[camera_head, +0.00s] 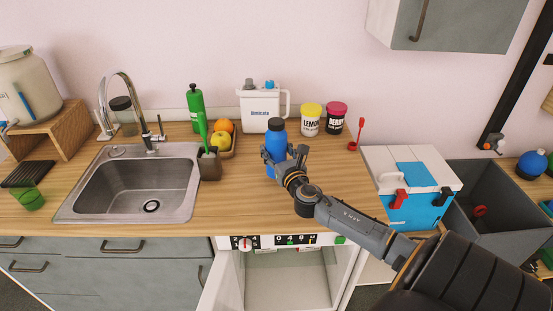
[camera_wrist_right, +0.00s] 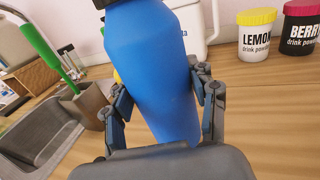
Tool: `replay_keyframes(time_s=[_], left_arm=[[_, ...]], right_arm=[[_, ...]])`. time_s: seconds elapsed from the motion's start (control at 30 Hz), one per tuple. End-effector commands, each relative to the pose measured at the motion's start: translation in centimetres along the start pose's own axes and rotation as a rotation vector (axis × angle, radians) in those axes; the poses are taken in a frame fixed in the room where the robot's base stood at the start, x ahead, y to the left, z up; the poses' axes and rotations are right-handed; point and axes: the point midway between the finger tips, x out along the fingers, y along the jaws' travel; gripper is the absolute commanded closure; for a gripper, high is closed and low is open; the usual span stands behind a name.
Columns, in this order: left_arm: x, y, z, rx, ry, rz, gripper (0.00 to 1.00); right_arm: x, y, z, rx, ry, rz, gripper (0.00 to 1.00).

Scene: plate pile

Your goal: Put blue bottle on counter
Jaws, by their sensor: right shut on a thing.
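The blue bottle (camera_head: 276,139) with a dark cap is held upright over the wooden counter (camera_head: 340,170), right of the sink. My right gripper (camera_head: 287,157) is shut on it from the front right. In the right wrist view the blue bottle (camera_wrist_right: 153,65) fills the middle, between the two fingers of the right gripper (camera_wrist_right: 165,105). Its base is hidden by the gripper, so I cannot tell whether it touches the counter. My left gripper is not in view.
The sink (camera_head: 135,185) lies left, with a brush holder (camera_head: 209,166) and fruit tray beside it. A white jug (camera_head: 260,108) and two drink powder jars (camera_head: 311,119) stand behind. A blue and white cooler (camera_head: 415,190) is at right. An open cabinet lies below.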

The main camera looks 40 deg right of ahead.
Motion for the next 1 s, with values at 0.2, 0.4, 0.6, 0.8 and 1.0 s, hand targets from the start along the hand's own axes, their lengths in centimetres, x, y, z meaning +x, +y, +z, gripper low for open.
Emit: replay_keyframes(time_s=[0.2,0.4,0.6,0.8,1.0], left_arm=[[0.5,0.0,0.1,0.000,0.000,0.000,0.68],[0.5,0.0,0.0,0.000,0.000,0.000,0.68],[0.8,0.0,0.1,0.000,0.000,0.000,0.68],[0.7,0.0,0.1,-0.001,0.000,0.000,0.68],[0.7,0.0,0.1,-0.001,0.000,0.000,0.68]], right_arm=[[0.1,-0.1,-2.8,0.001,-0.001,-0.003,0.93],[0.1,-0.1,-2.9,0.000,-0.003,-0.002,0.93],[0.1,-0.1,-3.3,0.000,-0.002,-0.002,0.93],[0.0,-0.1,-3.4,0.000,0.001,-0.002,0.20],[0.0,-0.1,-3.4,0.000,0.001,-0.002,0.20]])
